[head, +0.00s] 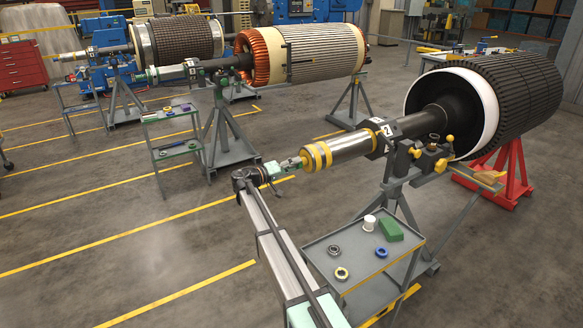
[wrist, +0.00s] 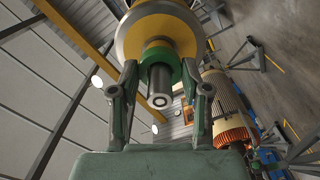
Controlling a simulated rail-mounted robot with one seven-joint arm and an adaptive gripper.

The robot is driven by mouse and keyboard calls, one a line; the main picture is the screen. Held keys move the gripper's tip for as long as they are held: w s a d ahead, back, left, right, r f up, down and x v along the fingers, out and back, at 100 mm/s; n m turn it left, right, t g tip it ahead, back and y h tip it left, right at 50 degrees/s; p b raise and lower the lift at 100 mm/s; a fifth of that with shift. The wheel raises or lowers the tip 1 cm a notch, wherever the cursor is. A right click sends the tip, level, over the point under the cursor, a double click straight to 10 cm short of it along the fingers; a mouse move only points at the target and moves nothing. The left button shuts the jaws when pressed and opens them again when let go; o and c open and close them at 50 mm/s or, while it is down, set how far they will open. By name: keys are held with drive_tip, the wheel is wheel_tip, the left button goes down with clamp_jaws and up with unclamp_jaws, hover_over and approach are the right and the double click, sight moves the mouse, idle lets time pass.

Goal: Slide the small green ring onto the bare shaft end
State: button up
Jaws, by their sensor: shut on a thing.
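In the wrist view, my gripper (wrist: 160,72) is shut on the small green ring (wrist: 174,68), one finger on each side. The ring is around the bare shaft end (wrist: 161,84), whose hollow tip sticks out through it toward the camera. A larger yellow-and-metal collar (wrist: 128,45) lies behind the ring. The ring's far side is hidden, so I cannot tell whether it touches the collar. In the head view, my gripper (head: 284,166) is at the left end of the near rotor's shaft (head: 343,147), by its yellow bands (head: 316,157); the ring is too small to make out there.
A grey cart (head: 325,262) at the front holds several rings, a white cup (head: 369,223) and a green block (head: 389,230). A grey stand (head: 396,172) bears the near shaft. Another rotor (head: 305,54) and a small shelf cart (head: 172,118) stand behind.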

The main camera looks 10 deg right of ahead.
idle(0.3)
drive_tip(key=o, duration=1.6)
drive_tip(key=shift+b+v, duration=1.4)
drive_tip(key=shift+v, duration=3.1)
